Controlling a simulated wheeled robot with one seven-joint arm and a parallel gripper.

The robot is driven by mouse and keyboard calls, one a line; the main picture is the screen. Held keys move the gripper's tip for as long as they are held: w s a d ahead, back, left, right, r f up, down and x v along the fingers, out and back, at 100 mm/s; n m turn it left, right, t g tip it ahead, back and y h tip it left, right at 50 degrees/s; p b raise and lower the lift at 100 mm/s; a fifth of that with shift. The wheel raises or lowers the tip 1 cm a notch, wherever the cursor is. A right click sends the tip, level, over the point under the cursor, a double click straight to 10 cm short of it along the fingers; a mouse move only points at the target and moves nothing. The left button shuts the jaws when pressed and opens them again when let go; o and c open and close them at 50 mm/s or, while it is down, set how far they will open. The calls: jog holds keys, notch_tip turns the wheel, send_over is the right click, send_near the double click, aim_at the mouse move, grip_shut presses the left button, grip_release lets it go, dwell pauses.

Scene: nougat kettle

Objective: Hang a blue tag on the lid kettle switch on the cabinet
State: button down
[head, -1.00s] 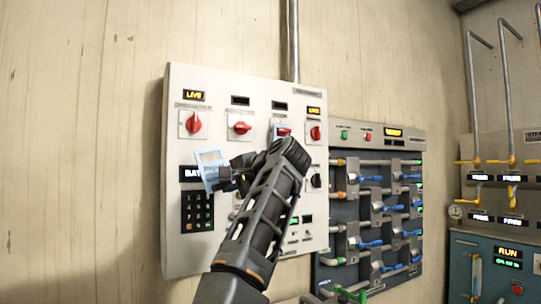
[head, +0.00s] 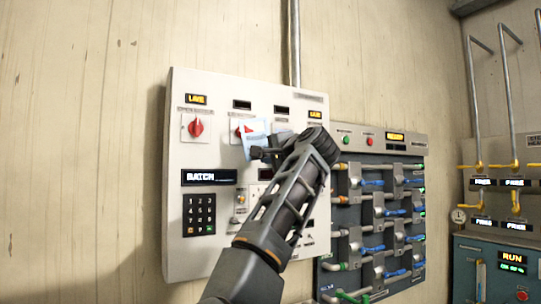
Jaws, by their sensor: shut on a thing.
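The cabinet (head: 180,250) is a pale wall panel with a row of red rotary switches. The far-left red switch (head: 196,127) is under a lit yellow LIVE display. The second red switch (head: 236,128) is partly covered by the blue tag. The blue tag (head: 256,128), with a pale face, is in my gripper (head: 258,152). My gripper is shut on its lower part, in front of the panel. I cannot tell whether the tag touches the switch. My arm hides the switches farther right, and the switch labels are too small to read.
A BATCH display (head: 208,177) and a black keypad (head: 199,214) sit on the panel's lower left. To the right is a dark panel (head: 350,240) with several blue-handled valves. A teal RUN cabinet (head: 470,262) and pipes stand at the far right.

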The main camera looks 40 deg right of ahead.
jog(key=shift+f+p+x, duration=0.2)
jog(key=shift+p+x, duration=0.05)
jog(key=shift+x, duration=1.25)
jog(key=shift+f+p+x, duration=0.25)
jog(key=shift+x, duration=1.25)
jog(key=shift+f, duration=0.15)
jog(key=c, duration=1)
grip_release()
jog(key=shift+w, duration=0.1)
jog(key=shift+b+v, duration=0.95)
jog(key=shift+v, duration=2.95)
